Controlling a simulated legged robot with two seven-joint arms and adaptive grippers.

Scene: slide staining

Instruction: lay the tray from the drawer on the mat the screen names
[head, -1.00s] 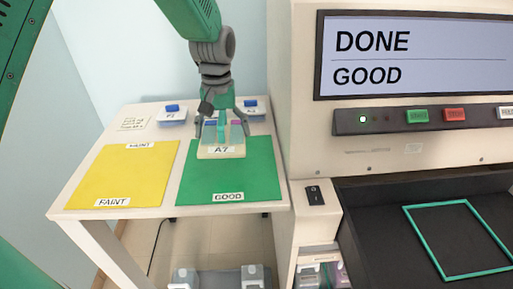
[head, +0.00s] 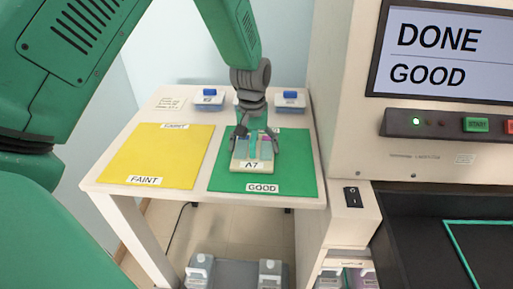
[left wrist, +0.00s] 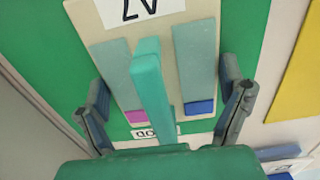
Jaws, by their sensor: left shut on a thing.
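The screen (head: 440,52) reads DONE and GOOD. The green mat (head: 220,172), labelled GOOD, lies at the right of the side table; the yellow mat (head: 150,158), labelled FAINT, lies at its left. My left gripper (head: 255,146) points down over the green mat, shut on the cream tray (head: 239,167) labelled A7. In the left wrist view the tray (left wrist: 112,14) sits between the two fingers (left wrist: 165,108), with a teal bar along its middle and slides beside it. The tray is on or just above the mat; I cannot tell which. My right gripper is out of view.
The machine with the screen and buttons (head: 476,124) rises to the right of the table. A dark surface with a teal outline (head: 480,222) is at lower right.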

